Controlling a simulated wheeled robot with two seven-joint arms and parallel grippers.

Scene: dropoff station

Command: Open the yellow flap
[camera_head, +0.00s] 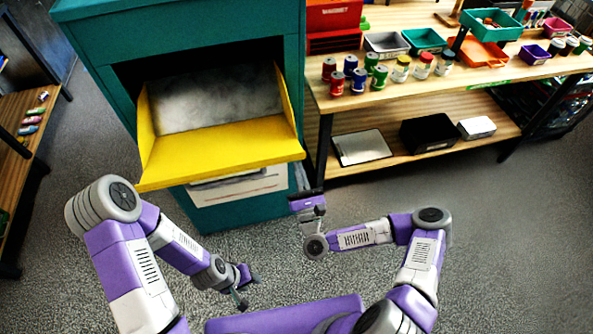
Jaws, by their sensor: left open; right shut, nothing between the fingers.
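The yellow flap (222,153) is on the front of a teal drop-off box (190,30). It is tilted down and outward, with yellow side walls, and a grey inner surface shows behind it. My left gripper (248,290) is open and empty, low in front of the box and apart from the flap. My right gripper (305,196) is shut and empty, just beyond the flap's lower right corner; I see a gap between them. The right gripper's fingertips are small and hard to make out.
A wooden shelf (480,75) on the right holds several cans (358,78), trays and bins. Its lower board carries a white tray (360,147) and a black box (428,133). Another wooden shelf (15,165) stands at the far left. Grey floor (520,240) is clear at lower right.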

